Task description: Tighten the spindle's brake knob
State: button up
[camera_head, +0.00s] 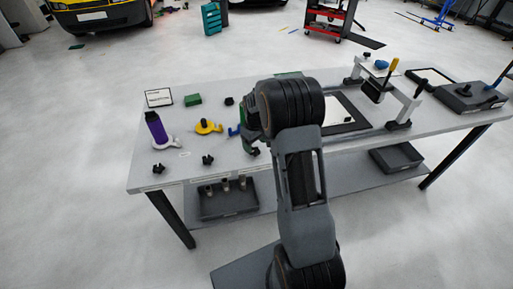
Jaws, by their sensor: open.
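Spindle-like stands are in a row on the left of the table. One is a white base (168,143) with a purple roll (157,127) tilted on it. Beside it is a yellow round base (208,128) with a dark post. Black star-shaped knobs (208,160) and (158,168) are near the front edge. I cannot tell which is the brake knob. My gripper (252,148) is open, low over the table beside the blue piece. Its fingertips are small and partly hidden, and I cannot tell if they touch anything.
The table (180,178) has a green block (193,99), a small sign (158,98) and another black knob (229,101) at the back left. A dark-framed panel (345,113), a grey stand (400,108) and a dark box (472,97) occupy the right. Grey bins (228,207) sit on the lower shelf.

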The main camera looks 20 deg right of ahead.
aim_at(255, 150)
jog(key=shift+f, duration=1.8)
jog(key=shift+c, duration=0.5)
